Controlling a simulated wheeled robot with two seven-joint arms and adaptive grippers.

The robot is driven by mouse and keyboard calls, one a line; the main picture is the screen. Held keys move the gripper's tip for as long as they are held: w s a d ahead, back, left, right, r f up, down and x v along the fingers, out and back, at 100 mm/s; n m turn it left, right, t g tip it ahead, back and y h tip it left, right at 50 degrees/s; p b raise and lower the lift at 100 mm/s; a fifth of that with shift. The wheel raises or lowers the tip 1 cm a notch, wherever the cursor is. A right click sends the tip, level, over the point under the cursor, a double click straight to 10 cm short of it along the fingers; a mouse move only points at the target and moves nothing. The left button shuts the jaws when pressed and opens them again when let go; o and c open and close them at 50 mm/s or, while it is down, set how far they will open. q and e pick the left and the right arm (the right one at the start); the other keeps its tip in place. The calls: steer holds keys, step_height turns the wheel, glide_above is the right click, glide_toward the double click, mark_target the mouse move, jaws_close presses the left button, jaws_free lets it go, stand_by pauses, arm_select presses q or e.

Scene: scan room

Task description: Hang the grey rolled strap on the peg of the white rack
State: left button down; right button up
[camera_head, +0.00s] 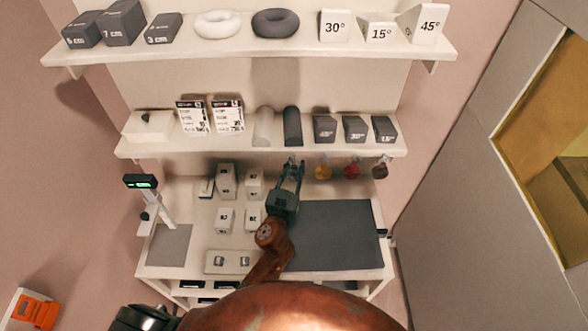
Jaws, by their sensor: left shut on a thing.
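The white rack (143,153) fills the middle of the view, with shelves and a lower worktop. Coloured items hang in a row below its middle shelf: yellow (323,172), red (352,170) and dark brown (380,168). The pegs themselves are too small to make out. My left gripper (291,172) reaches over the worktop, its fingertips just below the middle shelf's front edge and left of the yellow item. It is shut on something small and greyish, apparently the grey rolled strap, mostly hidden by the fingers.
The middle shelf carries boxes, label cards, two cylinders (292,126) and dark blocks. Several white blocks (226,181) stand left of my arm. A dark mat (335,235) lies bare at right. A scanner stand (148,203) is at left.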

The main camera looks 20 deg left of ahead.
arm_select(q)
steer(key=shift+w+a+f, duration=0.15)
steer(key=shift+a+f, duration=0.1)
steer(key=shift+a, duration=0.05)
steer(key=c, duration=2.1)
jaws_free()
steer(key=shift+o, duration=0.8)
steer(key=shift+w+f, duration=0.1)
steer(key=o, duration=0.3)
steer(key=shift+w+a+f, duration=0.1)
steer(key=shift+w+f, duration=0.45)
steer(key=shift+w, duration=0.25)
steer(key=shift+s+r, duration=0.35)
steer(key=shift+s, duration=0.15)
steer(key=shift+s+r, duration=0.1)
steer(key=shift+s, duration=0.05)
steer(key=shift+w+f, duration=0.2)
steer(key=s, duration=1.2)
steer(key=shift+s+d+r, duration=0.1)
steer(key=shift+s+d, duration=0.1)
steer(key=shift+d, duration=0.1)
arm_select(e)
steer(key=shift+w+d, duration=0.1)
steer(key=shift+w, duration=0.1)
